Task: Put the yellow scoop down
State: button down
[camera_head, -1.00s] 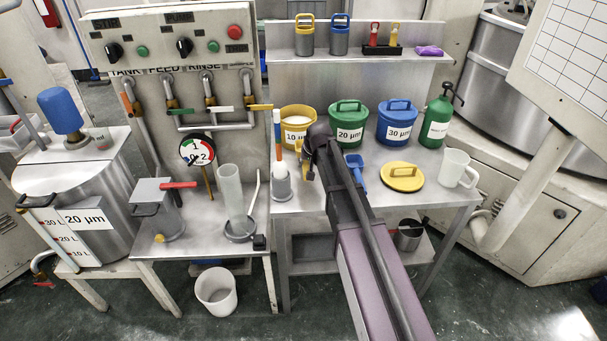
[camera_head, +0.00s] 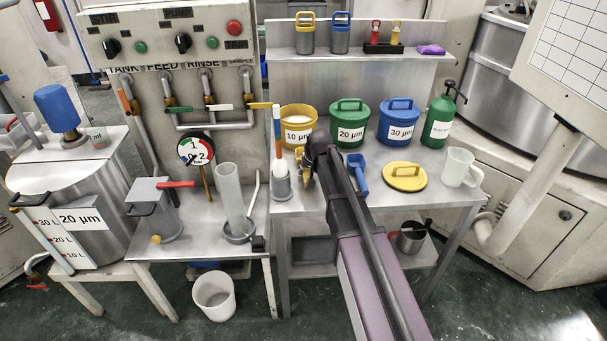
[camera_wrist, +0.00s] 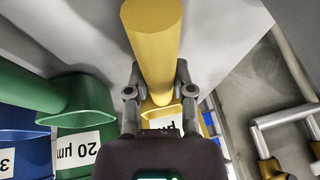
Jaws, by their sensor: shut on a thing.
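My gripper (camera_wrist: 159,98) is shut on the yellow scoop (camera_wrist: 153,45); its thick handle stands between the two fingers in the wrist view. In the head view my arm hides most of the scoop, and only a yellow part (camera_head: 307,180) shows at the left of my gripper. The scoop is low over the table (camera_head: 385,205), in front of the yellow 10 µm bucket (camera_head: 298,135) and just right of a grey holder with a white-and-orange tube (camera_head: 281,180). I cannot tell whether it touches the table top.
A blue scoop (camera_head: 357,175) lies right of my arm, with a yellow lid (camera_head: 405,177) and a clear jug (camera_head: 459,166) beyond. Green (camera_head: 348,127) and blue (camera_head: 397,127) buckets and a green sprayer (camera_head: 438,125) stand behind. Bare table shows between lid and arm.

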jog(key=shift+f, duration=0.15)
jog(key=shift+c, duration=2.4)
grip_release()
jog(key=shift+r, duration=0.2)
jog(key=p+v, duration=1.1)
jog(key=v, duration=0.1)
jog(key=s+d+f+g+h, duration=0.1)
jog(key=s+d, duration=0.3)
jog(key=s, duration=0.7)
jog(key=s+d+g+h, duration=0.1)
jog(key=s+d+g, duration=0.2)
jog(key=s, duration=0.9)
jog(key=shift+s+d+f+g, duration=0.2)
jog(key=shift+d+f+g, duration=0.1)
jog(key=shift+d+f, duration=0.1)
